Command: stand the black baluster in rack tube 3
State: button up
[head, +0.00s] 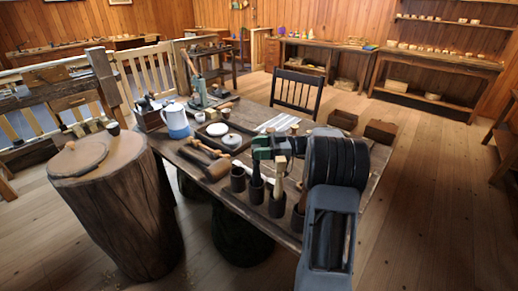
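A row of dark rack tubes stands along the near edge of the workbench. The leftmost tube (238,180) looks empty. A dark, slim piece, probably the black baluster (256,173), is upright at the second tube (256,192), just below my gripper (262,152). I cannot tell whether it is held or seated. A pale turned piece (279,182) stands in the third tube (277,206). A reddish-brown piece (303,199) is at the rightmost tube (297,220), partly hidden by my arm. My gripper's green fingers are small, and their opening is unclear.
A log stump (118,205) stands at left. A black chair (298,92) is behind the bench. Floor at right is clear.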

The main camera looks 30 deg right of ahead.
jog(key=shift+o, duration=0.2)
jog(key=p+v, duration=0.1)
jog(key=v, duration=1.2)
jog(key=shift+s+d, duration=0.15)
jog(key=shift+d, duration=0.2)
